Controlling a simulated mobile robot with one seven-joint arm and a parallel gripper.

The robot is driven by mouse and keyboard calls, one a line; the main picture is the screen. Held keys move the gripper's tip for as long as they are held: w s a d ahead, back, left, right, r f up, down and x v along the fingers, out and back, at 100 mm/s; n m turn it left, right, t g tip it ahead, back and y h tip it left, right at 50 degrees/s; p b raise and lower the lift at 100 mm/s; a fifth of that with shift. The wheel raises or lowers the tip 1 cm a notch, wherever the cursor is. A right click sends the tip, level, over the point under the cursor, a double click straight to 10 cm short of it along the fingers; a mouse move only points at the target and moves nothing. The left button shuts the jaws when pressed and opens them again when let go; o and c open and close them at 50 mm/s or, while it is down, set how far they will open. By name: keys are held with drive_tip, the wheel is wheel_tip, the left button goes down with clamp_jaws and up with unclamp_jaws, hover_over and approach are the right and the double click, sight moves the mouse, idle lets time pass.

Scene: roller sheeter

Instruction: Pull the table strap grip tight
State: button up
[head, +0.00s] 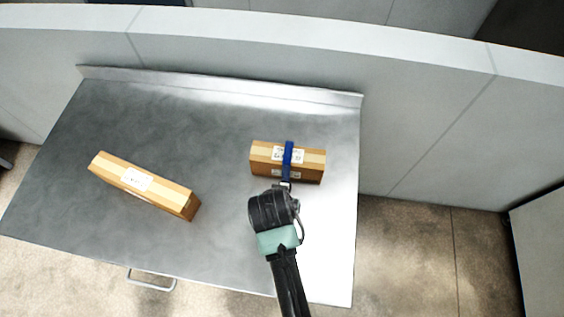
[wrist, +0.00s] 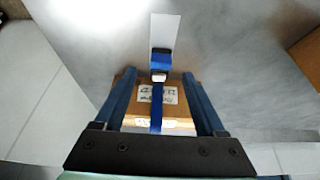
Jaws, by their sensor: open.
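A brown cardboard box (head: 262,160) with white labels sits on the right part of the metal table (head: 225,115). A blue strap (head: 288,153) runs across the box, and it also shows in the wrist view (wrist: 156,112). In the wrist view a blue strap grip (wrist: 161,62) with a pale buckle sits at the strap's end, with a flat white piece (wrist: 165,31) beyond it. My gripper (wrist: 160,76) is open, its fingers either side of the strap and grip, apart from them. In the head view my wrist partly hides the strap's near end.
A second, longer cardboard box (head: 150,188) lies at an angle on the left of the table; its edge seems to show at upper right in the wrist view (wrist: 307,55). A raised lip (head: 220,87) and a grey wall (head: 300,60) stand behind. The table between the boxes is clear.

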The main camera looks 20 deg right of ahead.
drive_tip(key=shift+x, duration=2.7)
drive_tip(key=shift+w, duration=0.1)
clamp_jaws()
